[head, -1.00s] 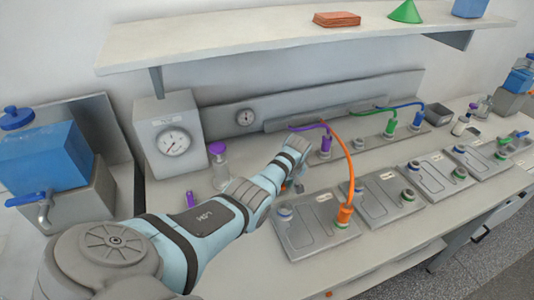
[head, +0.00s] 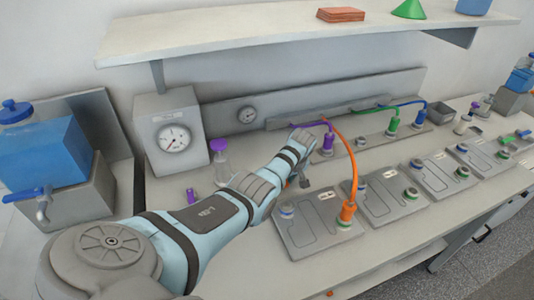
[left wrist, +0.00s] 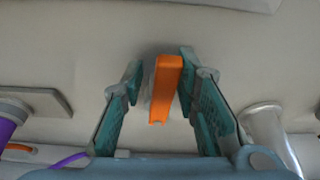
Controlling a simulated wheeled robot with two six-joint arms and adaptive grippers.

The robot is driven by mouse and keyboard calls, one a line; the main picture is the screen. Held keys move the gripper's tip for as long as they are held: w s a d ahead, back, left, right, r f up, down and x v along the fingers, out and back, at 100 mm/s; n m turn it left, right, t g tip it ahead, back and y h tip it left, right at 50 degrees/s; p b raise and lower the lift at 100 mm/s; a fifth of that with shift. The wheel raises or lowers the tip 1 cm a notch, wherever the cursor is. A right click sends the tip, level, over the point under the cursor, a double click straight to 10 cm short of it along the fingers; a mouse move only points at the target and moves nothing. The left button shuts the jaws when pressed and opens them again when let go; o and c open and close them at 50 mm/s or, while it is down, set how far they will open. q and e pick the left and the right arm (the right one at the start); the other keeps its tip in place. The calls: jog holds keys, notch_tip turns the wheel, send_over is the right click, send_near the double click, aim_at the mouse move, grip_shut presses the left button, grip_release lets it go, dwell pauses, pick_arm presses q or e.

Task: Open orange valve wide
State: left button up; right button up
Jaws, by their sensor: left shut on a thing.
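The orange valve handle (left wrist: 166,88) is a flat orange bar standing between the two teal fingers of my left gripper (left wrist: 160,66) in the left wrist view. The right finger is against it, and the left finger appears close beside it. My left gripper is shut on this handle. In the head view my left gripper is mostly hidden by its own forearm and wrist; only a dark part of it (head: 304,182) shows. My right gripper is in neither view.
An orange cable (head: 350,165) arches down to a flat grey cell plate (head: 310,240) right of my arm. A shelf (head: 250,38) hangs above.

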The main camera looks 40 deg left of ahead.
pick_arm(q)
jog(key=shift+d, duration=0.15)
jog(key=shift+w+n+b, duration=0.25)
jog(key=shift+n+b, duration=0.05)
jog(key=shift+d, duration=0.1)
jog(key=shift+o, duration=0.5)
jog(key=shift+w, duration=0.15)
jog(key=shift+d, duration=0.1)
jog(key=shift+o, duration=0.7)
